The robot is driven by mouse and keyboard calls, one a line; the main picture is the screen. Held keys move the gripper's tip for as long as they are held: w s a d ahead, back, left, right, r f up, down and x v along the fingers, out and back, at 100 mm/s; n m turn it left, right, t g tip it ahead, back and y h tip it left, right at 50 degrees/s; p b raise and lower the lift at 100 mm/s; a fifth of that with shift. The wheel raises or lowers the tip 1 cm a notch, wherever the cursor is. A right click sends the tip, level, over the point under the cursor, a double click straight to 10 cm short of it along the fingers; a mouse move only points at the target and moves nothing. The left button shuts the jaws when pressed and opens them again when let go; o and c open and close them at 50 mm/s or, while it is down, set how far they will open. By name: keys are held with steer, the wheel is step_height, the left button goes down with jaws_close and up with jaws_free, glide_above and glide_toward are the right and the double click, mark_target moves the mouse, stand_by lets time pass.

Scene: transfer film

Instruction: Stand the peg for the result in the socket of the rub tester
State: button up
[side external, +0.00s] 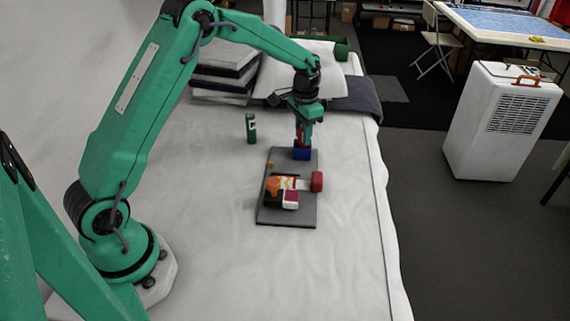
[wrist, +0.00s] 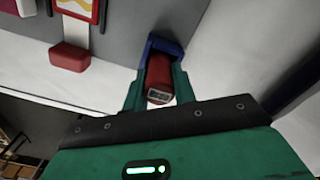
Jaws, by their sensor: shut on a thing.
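My gripper (side external: 303,132) is shut on a red peg (wrist: 159,76), which is between its two green fingers in the wrist view. The peg's near end carries a small pale label with dark marks. The blue socket (side external: 302,154) is at the far end of the grey rub tester board (side external: 272,212), directly below my gripper. In the wrist view the blue socket (wrist: 165,44) shows around the peg's far end; how deep the peg sits is hidden. A green peg (side external: 251,127) with a pale label stands upright on the bed, left of the board.
The board bears an orange knob (side external: 272,185), a white and dark red block (side external: 290,199) and a red cylinder (side external: 317,181) at its right edge. Folded stacks (side external: 222,70) and a pillow lie behind. The white bed surface in front is clear.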

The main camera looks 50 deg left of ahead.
steer(key=shift+f, duration=0.1)
steer(key=o, duration=1)
step_height(320, 180, up, 12)
steer(key=shift+r, duration=0.1)
stand_by(0.4)
steer(key=shift+r, duration=0.1)
stand_by(0.4)
